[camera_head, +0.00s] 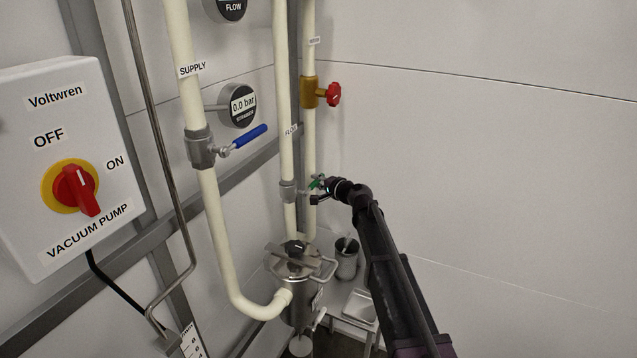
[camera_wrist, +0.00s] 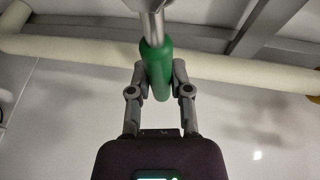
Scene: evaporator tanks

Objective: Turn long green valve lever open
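The green valve lever (camera_wrist: 157,72) shows large in the wrist view, its grey metal stem (camera_wrist: 151,18) running up to the top edge. In the head view, a small part of the green lever (camera_head: 317,182) shows beside the grey valve body (camera_head: 288,191) on the middle cream pipe. My gripper (camera_wrist: 159,72) has one finger on each side of the green handle near its free end. Both fingers appear to touch it, so it looks shut on the lever. In the head view my gripper (camera_head: 325,191) covers much of the handle.
A blue-handled lever (camera_head: 250,137) sits on the supply pipe (camera_head: 177,35) to the left. A red knob (camera_head: 332,95) is above my gripper. A steel tank (camera_head: 298,280) with a clamped lid stands below. The white wall at right is clear.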

